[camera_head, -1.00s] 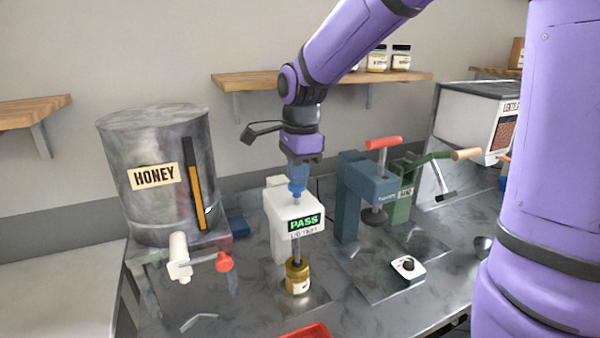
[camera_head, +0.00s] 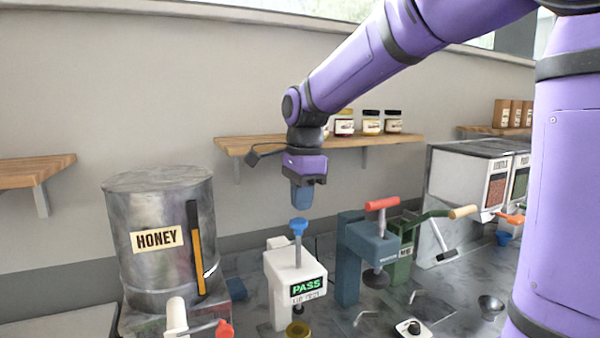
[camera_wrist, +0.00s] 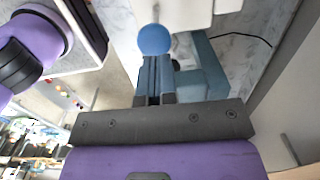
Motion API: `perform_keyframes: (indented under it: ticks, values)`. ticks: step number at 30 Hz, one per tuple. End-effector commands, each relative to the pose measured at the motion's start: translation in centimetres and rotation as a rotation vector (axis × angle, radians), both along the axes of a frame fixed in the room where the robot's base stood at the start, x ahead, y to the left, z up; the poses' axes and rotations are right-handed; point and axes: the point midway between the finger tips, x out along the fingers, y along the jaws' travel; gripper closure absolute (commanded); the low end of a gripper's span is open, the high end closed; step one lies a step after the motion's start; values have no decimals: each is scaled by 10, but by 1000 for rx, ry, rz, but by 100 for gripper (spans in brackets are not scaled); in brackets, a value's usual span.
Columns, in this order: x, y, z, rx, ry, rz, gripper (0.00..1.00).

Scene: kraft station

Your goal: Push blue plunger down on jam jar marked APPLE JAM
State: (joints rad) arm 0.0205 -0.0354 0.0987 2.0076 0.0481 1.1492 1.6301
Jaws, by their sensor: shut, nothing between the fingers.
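The blue plunger (camera_head: 298,227) stands raised on a metal rod at the top of the white lid tester (camera_head: 294,277), whose green screen reads PASS. In the wrist view the round blue plunger cap (camera_wrist: 154,39) shows just beyond my fingertips. My gripper (camera_head: 301,204) is shut and empty, pointing down, a little above the plunger and apart from it. It also shows in the wrist view (camera_wrist: 155,62). A jar with a gold lid (camera_head: 297,328) sits under the tester at the bottom edge. Its label is out of view.
A large metal HONEY drum (camera_head: 160,240) with a tap stands left of the tester. A blue press (camera_head: 372,245) with a red handle and a green lever machine (camera_head: 400,255) stand to the right. A shelf with jars (camera_head: 350,143) is behind.

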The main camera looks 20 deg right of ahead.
Motion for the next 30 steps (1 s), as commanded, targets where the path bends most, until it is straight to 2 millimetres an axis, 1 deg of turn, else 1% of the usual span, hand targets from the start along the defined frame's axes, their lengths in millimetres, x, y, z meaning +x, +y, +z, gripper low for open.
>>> perform_keyframes:
  ticks: [1,3,6,10,15,30]
  values:
    - [0,0,12,0,-5,1,100]
    - [1,0,25,0,-5,1,100]
    - [1,-1,40,0,-4,1,100]
    - [1,-2,52,0,-3,1,100]
    - [1,-2,59,0,-3,0,100]
    - [0,-2,59,0,-5,6,100]
